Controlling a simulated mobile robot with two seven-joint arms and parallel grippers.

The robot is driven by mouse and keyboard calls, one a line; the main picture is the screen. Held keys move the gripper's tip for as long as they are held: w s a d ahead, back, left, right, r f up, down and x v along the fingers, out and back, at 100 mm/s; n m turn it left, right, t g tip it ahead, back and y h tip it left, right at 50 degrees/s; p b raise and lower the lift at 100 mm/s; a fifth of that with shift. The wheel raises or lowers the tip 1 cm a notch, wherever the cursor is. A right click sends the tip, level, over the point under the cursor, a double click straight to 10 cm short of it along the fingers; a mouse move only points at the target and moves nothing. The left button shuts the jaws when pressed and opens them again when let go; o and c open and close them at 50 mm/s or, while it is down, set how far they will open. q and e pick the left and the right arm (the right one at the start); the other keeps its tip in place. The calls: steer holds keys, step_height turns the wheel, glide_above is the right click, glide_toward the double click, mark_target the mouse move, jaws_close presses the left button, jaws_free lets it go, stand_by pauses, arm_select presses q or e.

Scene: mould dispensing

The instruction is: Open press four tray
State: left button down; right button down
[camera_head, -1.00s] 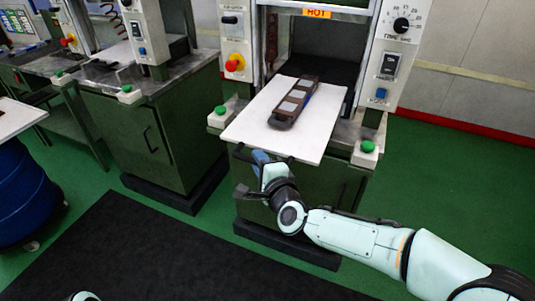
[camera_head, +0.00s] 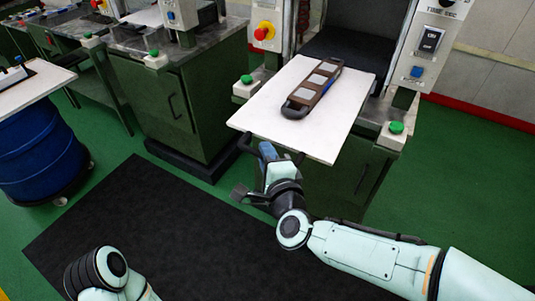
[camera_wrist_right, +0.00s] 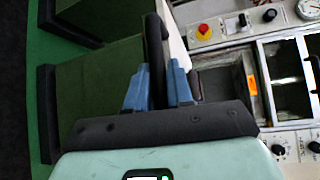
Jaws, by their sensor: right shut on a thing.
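The press tray (camera_head: 262,118) is a white flat plate that sticks out from the front of the green press, tilted in the head view. A long brown mould (camera_head: 318,84) with grey squares and a dark handle loop lies on it. My right gripper (camera_head: 267,155) is at the tray's front edge, shut on the dark tray handle (camera_head: 244,146). In the right wrist view the blue fingers (camera_wrist_right: 160,88) stand on both sides of the dark handle bar (camera_wrist_right: 154,45). My left arm shows at the bottom left of the head view; its gripper is out of view.
Green buttons (camera_head: 396,127) and (camera_head: 246,79) flank the tray. A red emergency knob (camera_head: 265,32) is on the press's left column. A neighbouring press cabinet (camera_head: 165,105) stands left, a blue drum (camera_head: 40,150) further left. The dark mat (camera_head: 150,215) in front is clear.

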steer(key=c, duration=1.1)
jaws_free()
steer(key=shift+s, duration=0.15)
steer(key=v, duration=1.3)
